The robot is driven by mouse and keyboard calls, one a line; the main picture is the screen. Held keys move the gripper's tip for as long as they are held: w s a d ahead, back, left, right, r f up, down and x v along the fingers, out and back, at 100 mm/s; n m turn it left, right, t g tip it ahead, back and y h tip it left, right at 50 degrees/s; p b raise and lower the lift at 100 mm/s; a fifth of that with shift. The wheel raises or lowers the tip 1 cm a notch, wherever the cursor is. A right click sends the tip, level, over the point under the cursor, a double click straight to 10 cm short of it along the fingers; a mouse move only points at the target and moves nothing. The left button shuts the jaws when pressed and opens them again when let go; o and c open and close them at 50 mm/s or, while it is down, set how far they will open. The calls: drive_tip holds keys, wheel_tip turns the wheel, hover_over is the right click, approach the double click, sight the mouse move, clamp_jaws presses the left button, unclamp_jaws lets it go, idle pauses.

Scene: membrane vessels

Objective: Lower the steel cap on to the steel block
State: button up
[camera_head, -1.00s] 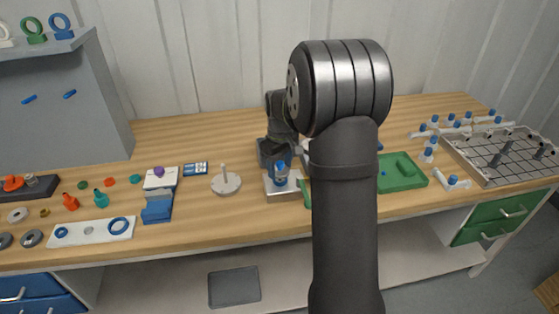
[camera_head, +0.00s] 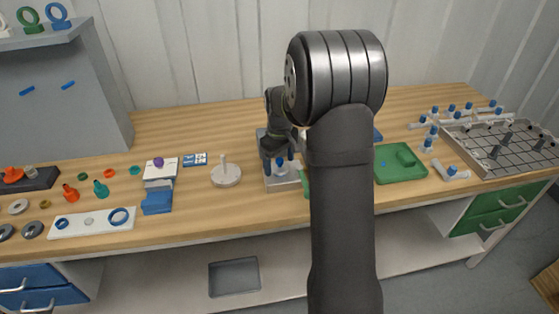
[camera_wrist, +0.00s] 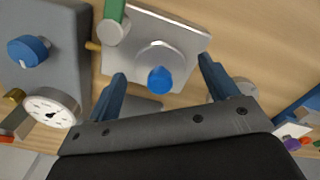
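The steel block (camera_wrist: 190,38) is a bright plate-like piece in the wrist view; it also shows at the middle of the bench in the head view (camera_head: 283,183). A round grey steel cap (camera_wrist: 153,54) with a blue knob (camera_wrist: 160,80) shows over the block. I cannot tell whether it touches the block or is seated flat. My gripper (camera_wrist: 163,80) has its two blue fingers well apart, one on each side of the knob, with visible gaps. In the head view my gripper (camera_head: 279,163) is at the block, and my arm hides part of the area.
A grey housing with a gauge (camera_wrist: 52,108) and a blue dial (camera_wrist: 29,52) stands beside the block. A green lever (camera_wrist: 112,12) is close to the block. A pale round stand with a post (camera_head: 226,178) is left, a green tray (camera_head: 400,165) right.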

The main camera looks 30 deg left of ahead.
wheel_tip(320, 180, up, 17)
drive_tip(key=shift+r, duration=0.2)
idle(0.5)
idle(0.5)
wheel_tip(320, 180, down, 17)
drive_tip(key=shift+r, duration=0.2)
idle(0.5)
